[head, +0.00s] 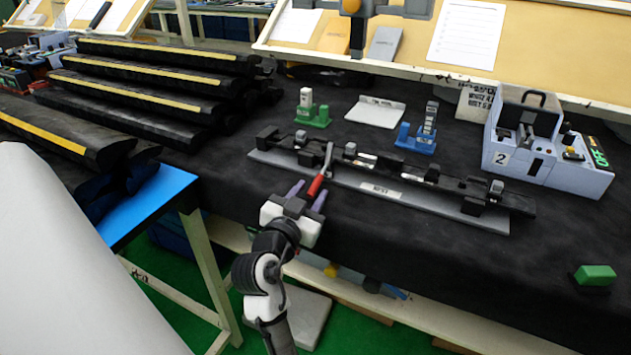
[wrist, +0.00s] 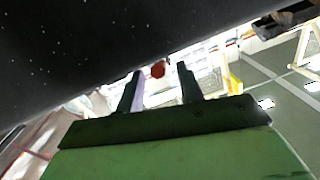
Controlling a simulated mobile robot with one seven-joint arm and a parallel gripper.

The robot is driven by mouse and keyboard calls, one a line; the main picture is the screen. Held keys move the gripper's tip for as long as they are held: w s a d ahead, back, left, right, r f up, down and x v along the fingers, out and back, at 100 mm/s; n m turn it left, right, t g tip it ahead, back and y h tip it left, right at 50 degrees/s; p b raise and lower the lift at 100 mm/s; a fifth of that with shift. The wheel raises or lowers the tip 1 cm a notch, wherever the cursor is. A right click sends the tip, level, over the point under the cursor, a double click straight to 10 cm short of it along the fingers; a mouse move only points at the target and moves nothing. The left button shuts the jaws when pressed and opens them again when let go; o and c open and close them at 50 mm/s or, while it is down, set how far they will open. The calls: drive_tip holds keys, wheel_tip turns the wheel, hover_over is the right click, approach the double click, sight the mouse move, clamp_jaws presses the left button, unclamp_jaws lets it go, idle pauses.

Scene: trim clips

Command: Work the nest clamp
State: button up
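The nest clamp (head: 328,155) stands on the long black nest fixture (head: 390,172), with its metal lever slanting toward me and ending in a red handle (head: 315,187). My gripper (head: 308,191) is at the front edge of the fixture. Its two purple-grey fingers are spread, with the red handle between them in the head view. In the wrist view the red handle end (wrist: 158,70) shows between the open fingers (wrist: 160,82), with gaps on both sides. I see no finger touching it.
A grey base plate (head: 270,157) carries the fixture on the black-covered bench. Behind stand a green holder (head: 312,117), a blue holder (head: 417,138) and a grey station marked 2 (head: 525,140). Black trim parts (head: 140,85) are stacked at left. A green-topped button (head: 596,275) is at right.

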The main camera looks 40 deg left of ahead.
drive_tip(key=shift+x, duration=1.7)
clamp_jaws()
